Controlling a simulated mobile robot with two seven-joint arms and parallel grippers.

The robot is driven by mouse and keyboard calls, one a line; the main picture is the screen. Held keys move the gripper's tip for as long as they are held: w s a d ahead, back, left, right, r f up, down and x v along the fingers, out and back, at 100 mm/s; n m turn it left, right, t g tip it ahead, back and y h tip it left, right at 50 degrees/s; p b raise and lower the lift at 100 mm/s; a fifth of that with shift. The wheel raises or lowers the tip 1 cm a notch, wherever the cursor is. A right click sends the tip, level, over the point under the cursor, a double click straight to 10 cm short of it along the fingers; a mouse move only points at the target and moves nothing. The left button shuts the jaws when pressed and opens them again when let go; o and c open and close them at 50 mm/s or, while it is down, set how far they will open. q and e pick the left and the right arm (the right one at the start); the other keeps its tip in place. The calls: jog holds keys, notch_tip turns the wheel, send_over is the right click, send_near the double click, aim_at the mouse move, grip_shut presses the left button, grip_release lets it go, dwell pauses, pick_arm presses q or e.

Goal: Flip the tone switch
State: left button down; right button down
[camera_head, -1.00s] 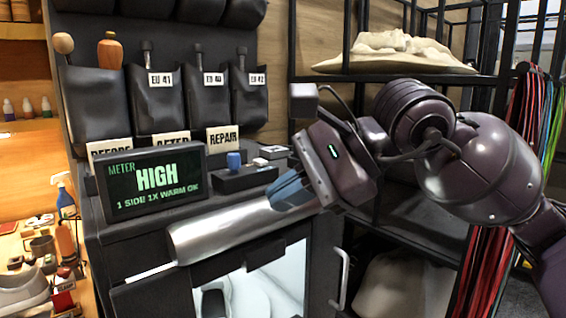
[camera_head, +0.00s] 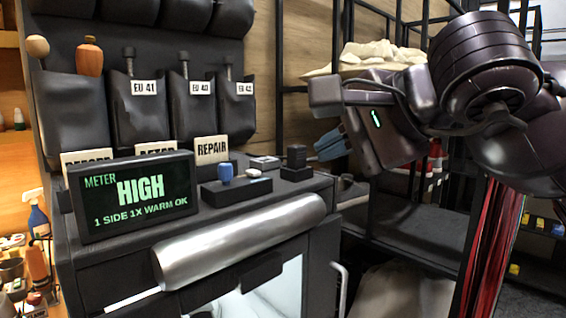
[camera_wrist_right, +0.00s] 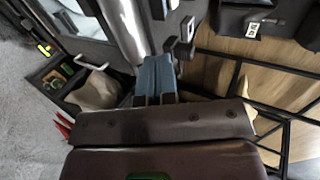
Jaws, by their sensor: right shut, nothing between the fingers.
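On the black cabinet top, a low black control box (camera_head: 236,187) carries a blue knob (camera_head: 225,172) and a small pale piece (camera_head: 253,172). Behind it sits a small flat box with a light top (camera_head: 264,163), and to its right a small black upright block (camera_head: 296,156). No readable label shows which is the tone switch. The meter (camera_head: 133,196) reads "HIGH, 1 SIDE 1X WARM OK". My right gripper (camera_head: 332,143) is shut and empty, up and right of the block, apart from it. Its blue fingers (camera_wrist_right: 157,76) show together in the right wrist view. My left gripper is out of view.
A silver cylinder (camera_head: 240,243) runs along the cabinet front, above a lit window. Black pouches (camera_head: 137,110) with EU size labels hang behind. A black open rack (camera_head: 420,226) stands at the right, with a pale cloth-like heap (camera_head: 385,52) on an upper shelf.

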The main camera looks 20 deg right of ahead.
jog(key=b, duration=0.1)
send_near(256, 172)
notch_tip(256, 172, down, 4)
jog(key=w, duration=0.2)
jog(key=w+a, duration=0.1)
jog(key=w, duration=0.1)
jog(key=shift+w+a+r+b, duration=0.1)
jog(key=shift+w+a+b, duration=0.05)
jog(key=shift+a+b, duration=0.15)
jog(key=shift+w+a, duration=0.2)
jog(key=shift+w, duration=0.4)
jog(key=shift+r, duration=0.1)
jog(key=shift+w+r+p, duration=0.2)
jog(key=shift+r+p, duration=0.15)
jog(key=shift+p, duration=0.1)
jog(key=shift+a+f, duration=0.1)
jog(key=shift+f, duration=0.15)
jog(key=shift+w, duration=0.1)
jog(key=shift+r, duration=0.8)
